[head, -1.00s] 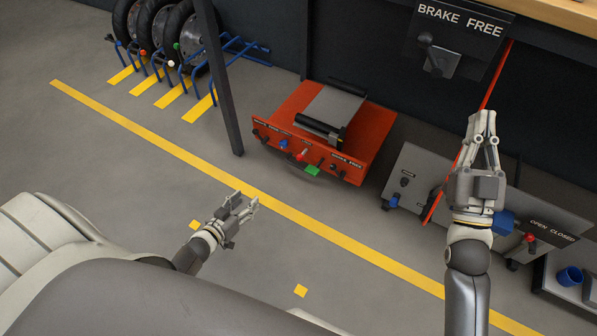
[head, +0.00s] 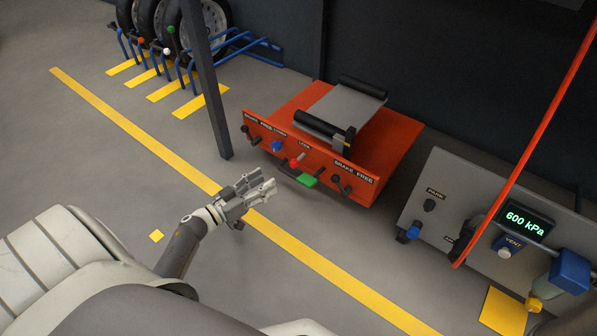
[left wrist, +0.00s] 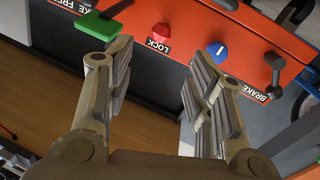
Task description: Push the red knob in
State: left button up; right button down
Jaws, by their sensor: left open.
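The red knob (head: 296,163) sits on the front panel of the orange-red machine (head: 262,128). It also shows in the left wrist view (left wrist: 162,33), above a label reading LOCK. My left gripper (head: 269,181) is open and empty, a short way in front of the panel. In the left wrist view its fingers (left wrist: 160,62) are spread apart, with the knob beyond the gap between them, not touched. My right gripper is out of view.
A green pedal-like piece (left wrist: 98,26) and a blue knob (left wrist: 217,50) flank the red knob. A dark post (head: 208,90) stands left of the machine. A grey panel (head: 462,190) with a 600 kPa display (head: 525,218) stands at right. The floor in front is clear.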

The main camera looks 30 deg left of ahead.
aim_at(291, 164)
pick_arm(q)
jog(key=b+x, duration=0.2)
jog(key=x, duration=0.1)
jog(key=b+x, duration=0.2)
jog(key=x, duration=0.2)
jog(key=b+x, duration=0.2)
jog(key=x, duration=0.2)
jog(key=shift+f, duration=0.3)
grip_shut()
